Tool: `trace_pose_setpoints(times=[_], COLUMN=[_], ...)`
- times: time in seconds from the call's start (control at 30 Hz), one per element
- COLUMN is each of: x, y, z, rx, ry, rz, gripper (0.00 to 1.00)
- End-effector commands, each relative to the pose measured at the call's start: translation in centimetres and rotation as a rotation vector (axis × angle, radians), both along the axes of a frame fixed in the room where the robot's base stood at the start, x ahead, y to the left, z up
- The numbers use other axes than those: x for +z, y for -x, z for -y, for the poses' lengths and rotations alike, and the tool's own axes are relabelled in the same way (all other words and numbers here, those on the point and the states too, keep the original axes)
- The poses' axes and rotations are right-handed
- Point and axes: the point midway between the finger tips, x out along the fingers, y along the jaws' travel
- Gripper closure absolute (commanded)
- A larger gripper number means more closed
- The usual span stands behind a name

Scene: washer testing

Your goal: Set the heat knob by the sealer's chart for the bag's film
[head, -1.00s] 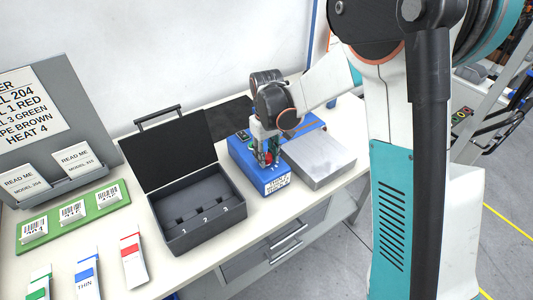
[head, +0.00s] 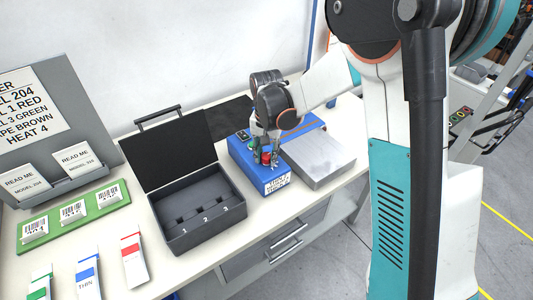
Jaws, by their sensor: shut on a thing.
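The blue sealer (head: 241,155) stands on the bench, with a small white chart label (head: 277,184) on its front; its print is too small to read surely. My gripper (head: 266,160) points down over the sealer's top and is shut on a small red-topped part, apparently the heat knob (head: 266,157). The fingers hide most of the knob, so its pointer and setting cannot be read. A white packet with a blue band (head: 86,278) at the front left reads THIN; I cannot tell whether it is the bag.
A grey board with a sign (head: 30,107) ending in HEAT 4 stands at left. A black open case (head: 208,232) lies left of the sealer, a metal block (head: 320,160) right. Red-banded (head: 134,262) and green-banded (head: 40,285) packets lie in front.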

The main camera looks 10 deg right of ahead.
Motion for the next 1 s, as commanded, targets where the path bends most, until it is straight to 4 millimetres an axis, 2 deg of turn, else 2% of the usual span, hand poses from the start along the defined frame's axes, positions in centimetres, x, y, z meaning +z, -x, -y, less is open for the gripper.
trace_pose_setpoints(times=[0.3, 0.8, 0.83, 0.9, 1.0], x=[0.04, 0.05, 0.05, 0.04, 0.03], y=[-0.10, -0.11, -0.11, -0.10, -0.08], z=[0.00, 0.01, 0.00, 0.00, 0.00], rx=[-0.102, -0.117, -0.116, -0.116, -0.116], ry=[0.000, 0.000, 0.000, 0.000, 0.000], rz=[0.002, 0.002, 0.002, 0.002, 0.001], gripper=[0.94, 0.94, 0.63, 0.49, 0.49])
